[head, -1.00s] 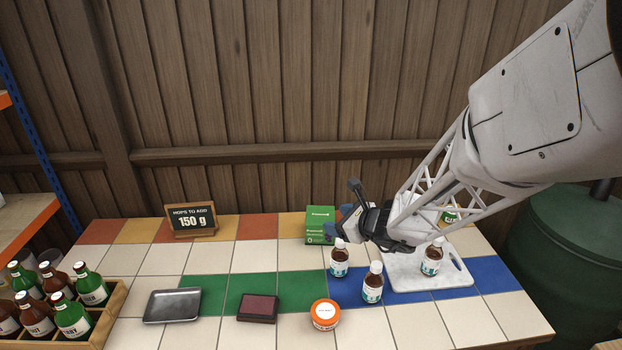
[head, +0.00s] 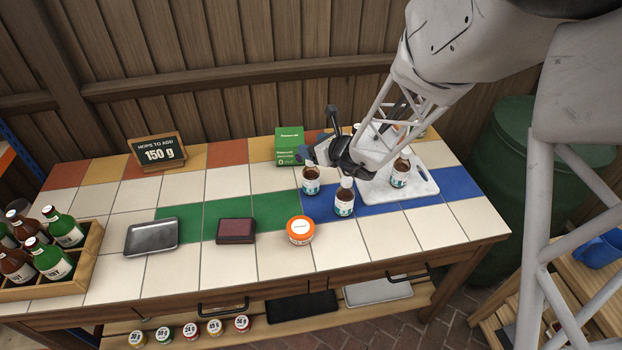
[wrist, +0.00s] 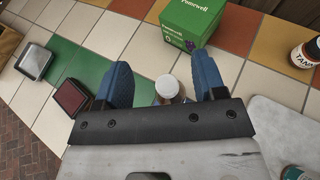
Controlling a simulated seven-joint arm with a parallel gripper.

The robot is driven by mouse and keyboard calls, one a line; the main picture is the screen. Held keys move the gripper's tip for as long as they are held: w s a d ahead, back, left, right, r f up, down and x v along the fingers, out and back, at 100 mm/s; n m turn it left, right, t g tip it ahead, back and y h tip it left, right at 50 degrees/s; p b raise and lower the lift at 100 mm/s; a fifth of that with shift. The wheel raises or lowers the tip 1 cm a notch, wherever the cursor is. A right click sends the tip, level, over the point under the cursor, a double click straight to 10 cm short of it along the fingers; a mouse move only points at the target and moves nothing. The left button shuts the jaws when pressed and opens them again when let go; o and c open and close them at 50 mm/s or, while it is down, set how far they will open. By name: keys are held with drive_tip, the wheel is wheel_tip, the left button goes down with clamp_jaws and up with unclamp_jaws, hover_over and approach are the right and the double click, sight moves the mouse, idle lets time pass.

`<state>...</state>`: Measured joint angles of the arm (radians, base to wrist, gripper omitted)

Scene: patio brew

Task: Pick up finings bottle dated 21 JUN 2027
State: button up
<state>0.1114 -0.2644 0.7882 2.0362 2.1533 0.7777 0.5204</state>
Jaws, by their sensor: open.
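Small brown bottles with white caps and white-and-teal labels stand upright on the tiled table: a left bottle (head: 311,182), a front bottle (head: 344,203) and one on the marble board (head: 400,175). Their dates are too small to read, so I cannot tell which is dated 21 JUN 2027. My gripper (head: 321,151) is open just above and behind the left bottle. In the wrist view, a white cap (wrist: 167,86) shows between the blue fingers of my gripper (wrist: 162,82), with nothing gripped. A bottle lettered "TANN" (wrist: 305,52) is at the right edge there.
A green box (head: 289,144) stands close behind my gripper. A bottle crate (head: 88,262) and a "150 g" sign (head: 158,153) stand farther left. The board (head: 425,190) is right.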

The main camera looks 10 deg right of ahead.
sight(311, 176)
drive_tip(key=shift+f, duration=0.85)
drive_tip(key=shift+f, duration=0.55)
drive_tip(key=f, duration=0.2)
drive_tip(key=w+f, duration=0.1)
drive_tip(key=shift+w+a, duration=0.1)
drive_tip(key=shift+a, duration=0.3)
drive_tip(key=shift+w+a+f, duration=0.25)
drive_tip(key=shift+w+a, duration=0.1)
drive_tip(key=shift+w, duration=0.2)
drive_tip(key=shift+c, duration=0.3)
clamp_jaws()
